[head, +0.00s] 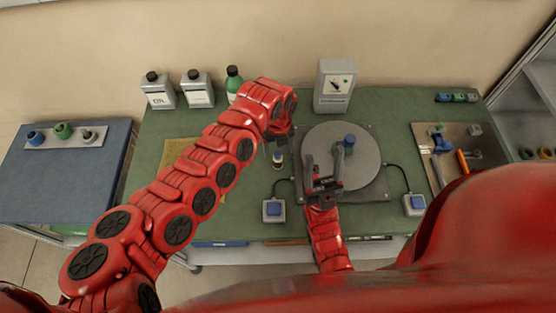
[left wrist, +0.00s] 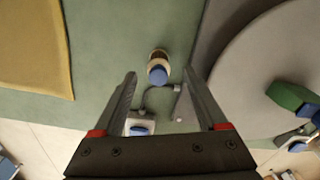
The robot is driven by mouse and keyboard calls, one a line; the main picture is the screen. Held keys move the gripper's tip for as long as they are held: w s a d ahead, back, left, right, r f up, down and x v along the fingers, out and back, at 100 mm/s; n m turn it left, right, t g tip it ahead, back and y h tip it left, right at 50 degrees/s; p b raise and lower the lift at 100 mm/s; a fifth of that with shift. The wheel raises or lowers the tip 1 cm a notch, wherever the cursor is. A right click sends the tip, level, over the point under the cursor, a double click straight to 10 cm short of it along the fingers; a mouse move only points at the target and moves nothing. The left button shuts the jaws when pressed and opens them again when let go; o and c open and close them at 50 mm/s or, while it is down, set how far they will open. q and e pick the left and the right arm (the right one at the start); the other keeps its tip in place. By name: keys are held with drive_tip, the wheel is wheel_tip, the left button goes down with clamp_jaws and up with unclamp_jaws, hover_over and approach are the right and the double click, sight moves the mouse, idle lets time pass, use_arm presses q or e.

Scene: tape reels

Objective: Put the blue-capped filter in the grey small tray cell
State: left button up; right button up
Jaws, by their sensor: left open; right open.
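My right gripper (head: 324,164) is open over the turntable's front part. A blue-topped green piece (head: 347,144) stands on the turntable near its fingertips.
The round grey turntable (head: 370,165) fills the bench middle. Blue-topped switch boxes (head: 273,210) (head: 414,205) with cables stand at its front. Bottles (head: 158,92) and a gauge box (head: 335,86) line the back. A tool tray (head: 470,130) lies right.

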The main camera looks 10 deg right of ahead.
sight(278, 154)
use_arm(q)
wheel_tip(278, 154, down, 4)
drive_tip(key=shift+r+b, duration=0.25)
drive_tip(key=shift+b, duration=0.6)
drive_tip(key=shift+s+a, duration=0.1)
clamp_jaws()
